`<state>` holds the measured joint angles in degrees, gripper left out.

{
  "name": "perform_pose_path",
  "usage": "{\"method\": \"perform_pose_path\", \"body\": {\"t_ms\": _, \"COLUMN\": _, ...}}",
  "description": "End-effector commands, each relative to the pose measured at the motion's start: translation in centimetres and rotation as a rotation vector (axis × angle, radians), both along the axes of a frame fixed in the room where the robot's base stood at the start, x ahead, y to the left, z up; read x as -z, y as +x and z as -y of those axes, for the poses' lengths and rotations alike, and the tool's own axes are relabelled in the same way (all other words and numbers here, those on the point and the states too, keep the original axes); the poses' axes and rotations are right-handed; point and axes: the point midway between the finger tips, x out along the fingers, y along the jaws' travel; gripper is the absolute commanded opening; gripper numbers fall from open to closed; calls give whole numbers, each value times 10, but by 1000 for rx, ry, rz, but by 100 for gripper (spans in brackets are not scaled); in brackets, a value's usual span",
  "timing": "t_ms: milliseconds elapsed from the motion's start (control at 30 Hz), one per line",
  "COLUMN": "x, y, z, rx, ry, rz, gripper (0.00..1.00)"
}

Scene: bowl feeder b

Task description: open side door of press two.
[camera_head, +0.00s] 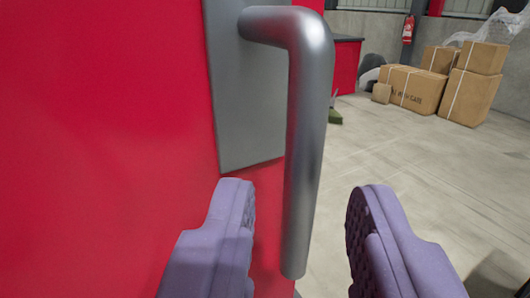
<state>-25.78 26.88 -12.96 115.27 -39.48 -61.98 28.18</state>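The press (90,130) fills the left of the view as a large red panel. A grey metal plate (245,100) is set in the red surface. A thick grey bar handle (307,150) bends out from the top of the plate and hangs down, its lower end between my fingers. My gripper (298,235) is open, with purple padded fingers on either side of the handle. A gap shows between the handle and the right finger. The left finger is close to the handle, apart from it in the picture. Whether the handle belongs to the side door cannot be told for certain.
Cardboard boxes (415,88) stand on the floor at the back right. A fire extinguisher (408,30) hangs on the back wall. A red cabinet with a dark top (345,62) stands behind the handle.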

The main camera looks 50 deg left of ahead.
Motion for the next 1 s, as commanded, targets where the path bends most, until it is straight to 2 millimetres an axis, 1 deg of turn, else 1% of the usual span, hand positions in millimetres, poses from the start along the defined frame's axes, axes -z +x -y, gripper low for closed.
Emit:
{"method": "perform_pose_path", "body": {"t_ms": 33, "x": 2, "y": 6, "z": -8, "rx": -2, "ry": 0, "rz": 1, "gripper": 34}}
{"method": "perform_pose_path", "body": {"t_ms": 200, "x": 1, "y": 22, "z": -23, "rx": 2, "ry": -1, "rz": 2, "gripper": 34}}
{"method": "perform_pose_path", "body": {"t_ms": 333, "x": -1, "y": 26, "z": -29, "rx": 3, "ry": 1, "rz": 2, "gripper": 34}}
{"method": "perform_pose_path", "body": {"t_ms": 533, "x": -1, "y": 27, "z": -29, "rx": 4, "ry": 1, "rz": 2, "gripper": 34}}
{"method": "perform_pose_path", "body": {"t_ms": 567, "x": -1, "y": 27, "z": -29, "rx": 4, "ry": 1, "rz": 2, "gripper": 32}}
{"method": "perform_pose_path", "body": {"t_ms": 600, "x": -1, "y": 27, "z": -29, "rx": 4, "ry": 1, "rz": 2, "gripper": 23}}
{"method": "perform_pose_path", "body": {"t_ms": 667, "x": -1, "y": 27, "z": -29, "rx": 4, "ry": 1, "rz": 2, "gripper": 9}}
{"method": "perform_pose_path", "body": {"t_ms": 700, "x": -1, "y": 27, "z": -29, "rx": 4, "ry": 1, "rz": 2, "gripper": 0}}
{"method": "perform_pose_path", "body": {"t_ms": 1000, "x": -1, "y": 29, "z": -27, "rx": 9, "ry": 1, "rz": 2, "gripper": 0}}
